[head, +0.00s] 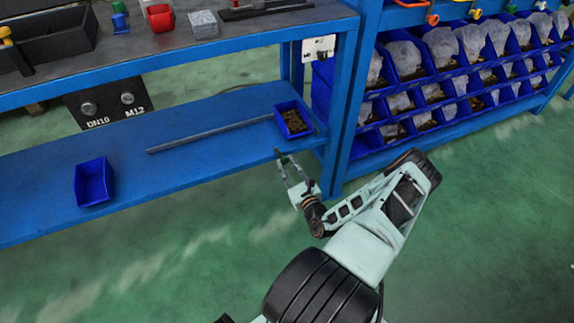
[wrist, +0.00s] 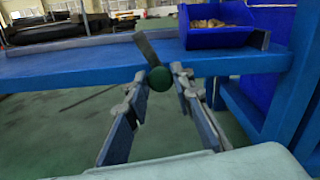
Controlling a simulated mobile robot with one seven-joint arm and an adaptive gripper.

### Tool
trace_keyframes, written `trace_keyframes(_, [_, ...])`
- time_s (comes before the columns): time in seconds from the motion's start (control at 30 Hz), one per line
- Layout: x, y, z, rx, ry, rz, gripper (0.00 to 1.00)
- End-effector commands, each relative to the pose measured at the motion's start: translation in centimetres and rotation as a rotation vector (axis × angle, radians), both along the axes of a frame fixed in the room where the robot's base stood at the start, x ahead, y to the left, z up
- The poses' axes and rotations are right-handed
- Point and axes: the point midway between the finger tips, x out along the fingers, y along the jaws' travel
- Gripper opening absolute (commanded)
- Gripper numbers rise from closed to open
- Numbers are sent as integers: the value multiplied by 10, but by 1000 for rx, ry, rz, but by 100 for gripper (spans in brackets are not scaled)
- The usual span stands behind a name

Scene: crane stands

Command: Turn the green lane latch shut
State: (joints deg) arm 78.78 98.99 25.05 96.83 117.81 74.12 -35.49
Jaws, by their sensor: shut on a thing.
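The green lane latch shows in the wrist view as a round green knob (wrist: 160,79) with a flat grey bar (wrist: 147,48) rising from it, tilted up to the left. It sits at the front edge of the lower blue shelf, in front of a blue bin. My gripper (wrist: 159,88) has one finger on each side of the knob and is shut on it. In the head view my gripper (head: 287,164) reaches the shelf's front edge below the bin. The latch is small and partly hidden by the fingers there.
A blue bin of small brownish parts (head: 293,121) stands on the lower shelf (head: 180,165) near the right post. A long grey bar (head: 210,134) lies left of it, and an empty-looking blue bin (head: 93,182) stands farther left. A bin rack (head: 440,80) is at right. The green floor in front is clear.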

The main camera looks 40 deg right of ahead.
Motion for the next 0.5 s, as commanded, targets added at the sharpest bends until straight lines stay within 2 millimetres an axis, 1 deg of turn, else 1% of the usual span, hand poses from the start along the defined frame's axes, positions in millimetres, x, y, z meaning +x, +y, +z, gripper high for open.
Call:
trace_keyframes(0.17, [0,0,1,91,-21,0,0])
trace_keyframes(0.4, [0,-1,0,310,-74,-1,0])
trace_keyframes(0.5, [0,-1,0,373,-90,0,0])
